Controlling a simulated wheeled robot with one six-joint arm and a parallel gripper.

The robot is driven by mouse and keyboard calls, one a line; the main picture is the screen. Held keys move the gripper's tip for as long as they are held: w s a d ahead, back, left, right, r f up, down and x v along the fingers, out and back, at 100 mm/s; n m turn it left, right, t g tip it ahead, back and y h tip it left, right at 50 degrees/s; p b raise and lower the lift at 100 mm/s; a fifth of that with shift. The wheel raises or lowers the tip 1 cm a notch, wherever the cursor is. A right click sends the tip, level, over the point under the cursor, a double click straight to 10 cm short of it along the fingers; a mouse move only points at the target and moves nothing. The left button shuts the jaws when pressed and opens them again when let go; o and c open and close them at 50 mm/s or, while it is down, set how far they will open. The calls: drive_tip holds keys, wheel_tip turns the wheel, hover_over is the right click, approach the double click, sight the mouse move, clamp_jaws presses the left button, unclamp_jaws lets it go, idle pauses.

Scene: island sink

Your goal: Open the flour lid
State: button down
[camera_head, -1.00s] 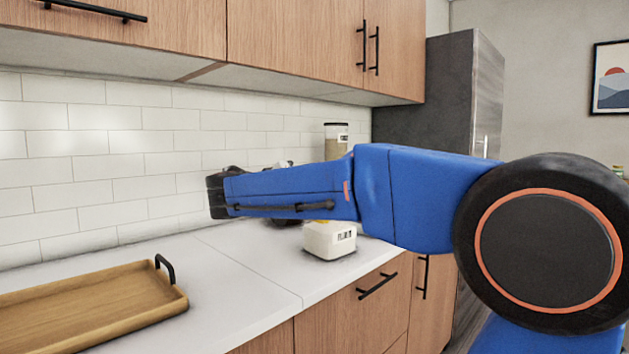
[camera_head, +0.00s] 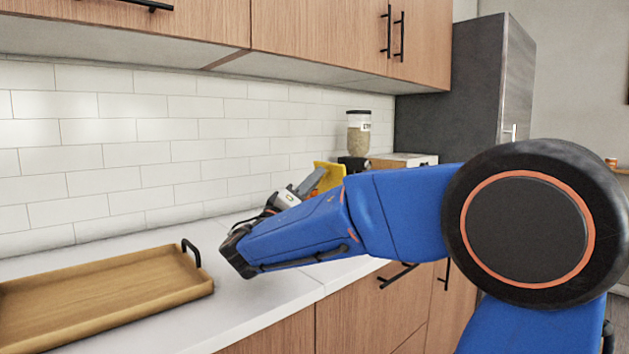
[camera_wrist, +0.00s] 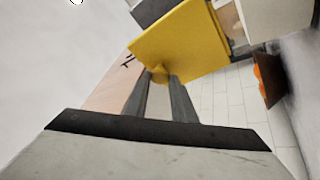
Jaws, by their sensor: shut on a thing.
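The yellow lid (camera_head: 328,178) shows above my arm in the head view, tilted and held up off the counter. It also shows in the wrist view as a flat yellow square (camera_wrist: 185,38) with a small knob. My gripper (camera_wrist: 161,80) is shut on this knob, with one grey finger on each side. In the head view my gripper (camera_head: 310,184) is partly behind my blue forearm. The white flour container is hidden behind my arm in the head view now.
A wooden tray (camera_head: 100,290) with black handles lies on the white counter (camera_head: 270,292) at the left. A clear-topped dispenser with grain (camera_head: 358,138) and a pale box (camera_head: 405,160) stand at the back. Upper cabinets (camera_head: 320,38) hang above.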

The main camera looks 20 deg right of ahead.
drive_tip(key=shift+f, duration=0.15)
drive_tip(key=c, duration=1.5)
unclamp_jaws()
drive_tip(key=shift+o, duration=0.2)
drive_tip(key=v, duration=0.7)
drive_tip(key=shift+s+a+f, duration=0.15)
drive_tip(key=shift+a, duration=0.05)
